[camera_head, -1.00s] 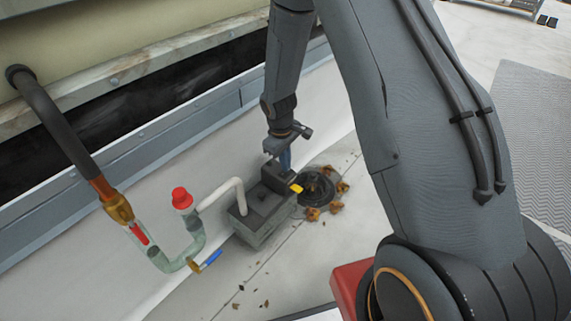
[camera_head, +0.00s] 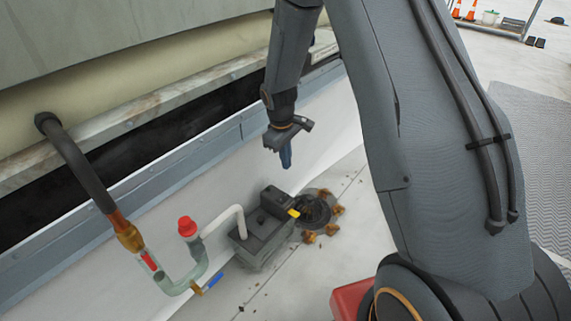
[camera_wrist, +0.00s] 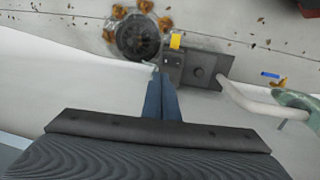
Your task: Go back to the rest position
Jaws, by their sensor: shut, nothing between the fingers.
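My gripper (camera_head: 286,155) hangs pointing down in the head view, in free air above and behind the dark pump box (camera_head: 262,236). Its blue fingers are shut with nothing between them. In the wrist view my gripper (camera_wrist: 161,78) shows its two fingers side by side, with the pump box (camera_wrist: 198,68) beyond and to the right of the tips. The gripper appears apart from everything around it.
A round black drain (camera_head: 314,210) with brown leaves lies beside the box. A white pipe (camera_head: 222,220) joins the box to a clear trap with a red cap (camera_head: 187,227) and blue-handled valve (camera_head: 214,281). A grey metal ledge (camera_head: 190,158) runs behind.

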